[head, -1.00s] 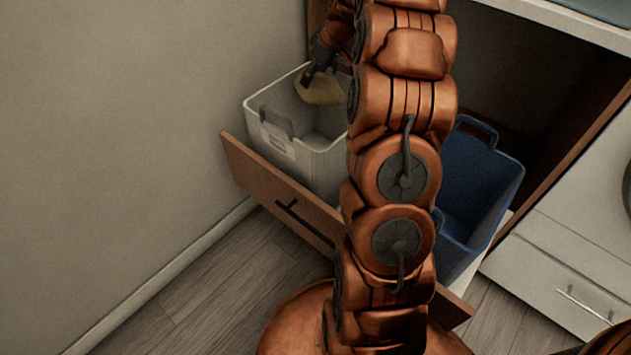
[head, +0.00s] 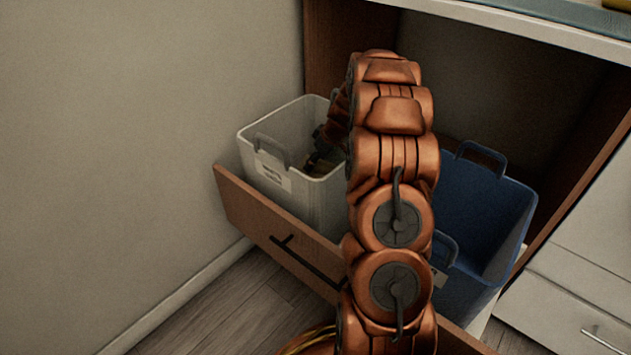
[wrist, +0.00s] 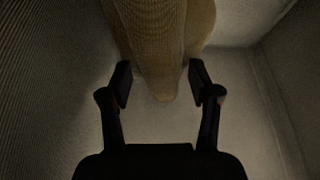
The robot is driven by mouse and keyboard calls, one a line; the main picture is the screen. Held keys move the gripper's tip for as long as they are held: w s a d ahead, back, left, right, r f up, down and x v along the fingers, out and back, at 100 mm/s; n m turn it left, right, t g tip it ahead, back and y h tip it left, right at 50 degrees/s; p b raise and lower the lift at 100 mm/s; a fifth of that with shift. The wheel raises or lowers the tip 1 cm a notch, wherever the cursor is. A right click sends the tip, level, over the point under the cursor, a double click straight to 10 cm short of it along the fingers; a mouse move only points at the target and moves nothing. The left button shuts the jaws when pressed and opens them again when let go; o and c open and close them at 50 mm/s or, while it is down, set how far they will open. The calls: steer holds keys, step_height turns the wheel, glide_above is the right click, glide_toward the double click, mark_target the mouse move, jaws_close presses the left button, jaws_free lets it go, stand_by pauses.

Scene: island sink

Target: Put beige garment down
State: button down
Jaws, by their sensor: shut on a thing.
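The beige garment (wrist: 165,45) hangs between the two fingers of my gripper (wrist: 160,85) in the wrist view. My gripper is shut on it, with the fingers held apart by the cloth. In the head view my gripper (head: 322,160) is down inside the white bin (head: 262,135), and only a small dark yellowish patch shows there. My arm hides the right part of this bin. In the wrist view pale bin walls and floor surround the garment. Whether the garment touches the floor, I cannot tell.
A blue bin (head: 485,215) stands to the right in the same pull-out drawer (head: 255,215), partly behind my arm. The countertop (head: 520,25) overhangs the cabinet opening. A plain wall is close on the left.

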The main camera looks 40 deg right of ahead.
mark_target(325, 162)
steer(key=shift+f+b, duration=1.1)
steer(key=shift+f, duration=2.05)
steer(key=shift+c, duration=1)
jaws_free()
steer(key=shift+r, duration=0.1)
steer(key=p+v, duration=0.3)
steer(key=v, duration=0.4)
steer(key=shift+s+r, duration=0.15)
steer(key=shift+r, duration=0.1)
